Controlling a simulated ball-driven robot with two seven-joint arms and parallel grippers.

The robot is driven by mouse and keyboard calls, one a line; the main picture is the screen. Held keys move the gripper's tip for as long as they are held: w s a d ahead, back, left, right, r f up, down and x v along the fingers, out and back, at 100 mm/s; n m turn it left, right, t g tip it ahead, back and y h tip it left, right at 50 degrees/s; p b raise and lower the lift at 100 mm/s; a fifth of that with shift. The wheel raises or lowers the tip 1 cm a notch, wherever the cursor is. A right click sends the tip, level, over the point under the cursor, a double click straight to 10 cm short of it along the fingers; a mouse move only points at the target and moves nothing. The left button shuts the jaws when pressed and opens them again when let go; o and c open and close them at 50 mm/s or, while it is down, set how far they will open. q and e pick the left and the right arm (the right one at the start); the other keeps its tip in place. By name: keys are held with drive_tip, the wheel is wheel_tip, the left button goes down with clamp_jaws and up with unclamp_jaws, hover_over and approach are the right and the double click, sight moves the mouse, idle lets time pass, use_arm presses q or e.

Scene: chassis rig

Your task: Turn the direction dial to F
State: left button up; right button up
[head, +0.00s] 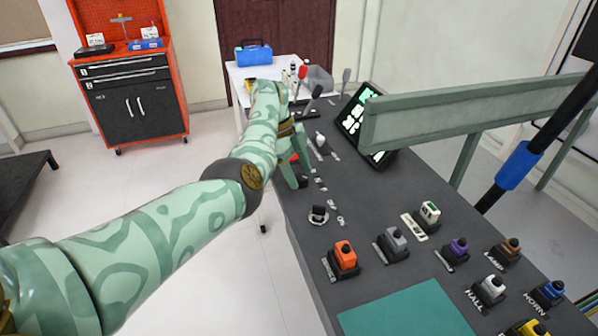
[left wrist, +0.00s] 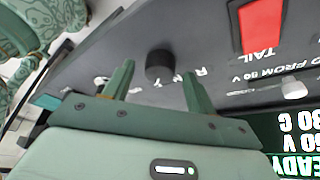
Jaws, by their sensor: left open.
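In the left wrist view the direction dial, a round black knob (left wrist: 159,65), stands on the dark panel beyond my fingertips. White letters lie around it, an R among them; I cannot tell where the dial points. My left gripper (left wrist: 160,75) is open, its two green fingers apart with the dial in the space between and ahead of them. I cannot tell if either finger touches it. In the head view my left gripper (head: 302,170) is over the console's left edge and hides most of the dial. My right gripper is not in view.
A red TAIL switch (left wrist: 261,24) sits beside the dial. On the console (head: 375,215) are a ringed knob (head: 318,214), an orange switch (head: 345,255), a grey switch (head: 396,240) and a tilted screen (head: 358,120). A pale green rail (head: 460,110) crosses above it.

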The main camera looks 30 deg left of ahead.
use_arm(q)
drive_tip(key=p+v, duration=0.1)
drive_tip(key=v, duration=1.4)
drive_tip(key=shift+a+r, duration=0.2)
drive_tip(key=shift+r, duration=0.05)
drive_tip(key=shift+f, duration=0.1)
